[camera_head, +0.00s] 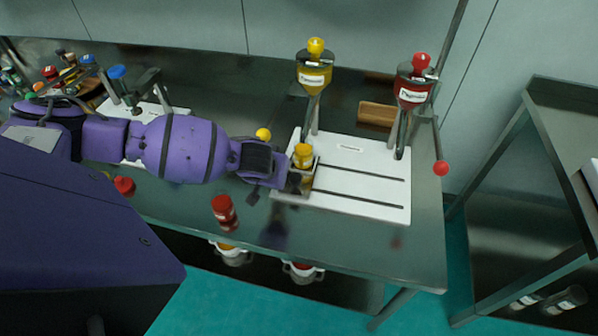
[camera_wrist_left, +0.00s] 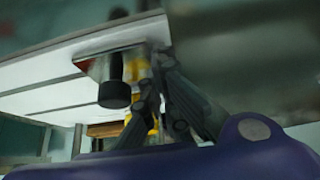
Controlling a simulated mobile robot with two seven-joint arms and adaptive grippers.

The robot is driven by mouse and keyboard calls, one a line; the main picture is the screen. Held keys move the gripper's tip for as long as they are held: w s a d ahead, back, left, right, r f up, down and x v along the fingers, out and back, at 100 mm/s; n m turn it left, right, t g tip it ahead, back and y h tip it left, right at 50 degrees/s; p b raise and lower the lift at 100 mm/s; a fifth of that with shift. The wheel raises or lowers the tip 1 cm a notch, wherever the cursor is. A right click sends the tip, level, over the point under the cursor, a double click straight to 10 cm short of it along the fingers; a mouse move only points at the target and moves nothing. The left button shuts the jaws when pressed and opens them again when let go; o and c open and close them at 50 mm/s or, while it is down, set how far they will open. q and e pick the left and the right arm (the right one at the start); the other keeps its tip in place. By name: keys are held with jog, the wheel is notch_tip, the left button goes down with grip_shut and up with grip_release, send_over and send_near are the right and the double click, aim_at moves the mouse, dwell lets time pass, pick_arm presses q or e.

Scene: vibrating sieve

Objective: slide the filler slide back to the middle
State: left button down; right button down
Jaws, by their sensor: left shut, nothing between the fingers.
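The filler slide (camera_head: 305,174) is a small metal carriage holding a yellow-topped jar (camera_head: 303,153). It sits at the left end of the white base plate (camera_head: 365,178) with two dark slots, near the yellow hopper (camera_head: 314,78). The red hopper (camera_head: 413,88) stands at the plate's right. My left gripper (camera_head: 282,178) is shut and empty, close against the slide's left side; its tips are partly hidden. In the left wrist view, the shut fingers (camera_wrist_left: 165,98) are beside a black knob (camera_wrist_left: 115,92) under a metal plate (camera_wrist_left: 108,64). I cannot tell if they touch.
A yellow ball (camera_head: 263,134) shows behind my wrist. A red ball knob (camera_head: 441,168) is at the plate's right. A wooden block (camera_head: 377,115) lies behind. The slots right of the slide are clear.

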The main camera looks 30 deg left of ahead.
aim_at(291, 179)
pick_arm(q)
jog(key=shift+d, duration=0.1)
jog(key=shift+w+d+p, duration=0.15)
jog(key=shift+w+d, duration=0.1)
jog(key=shift+d, duration=0.6)
jog(key=shift+w+d+p, duration=0.15)
jog(key=shift+w+d, duration=0.1)
jog(key=shift+d, duration=0.6)
jog(key=shift+w+d, duration=0.25)
jog(key=shift+d, duration=0.75)
jog(key=shift+w+d, duration=0.2)
jog(key=shift+d, duration=0.75)
jog(key=shift+w+d+p, duration=0.15)
jog(key=shift+w+d, duration=0.05)
jog(key=shift+d, duration=0.65)
jog(key=shift+w+d+p, duration=0.2)
jog(key=shift+d, duration=0.6)
jog(key=shift+w+d+p, duration=0.15)
jog(key=shift+w+d, duration=0.05)
jog(key=shift+d, duration=0.65)
pick_arm(e)
jog(key=w+r, duration=0.2)
jog(key=shift+d+r+t, duration=0.2)
jog(key=shift+r+t, duration=0.1)
jog(key=shift+r, duration=0.1)
jog(key=shift+w+a, duration=0.15)
jog(key=shift+a, duration=0.05)
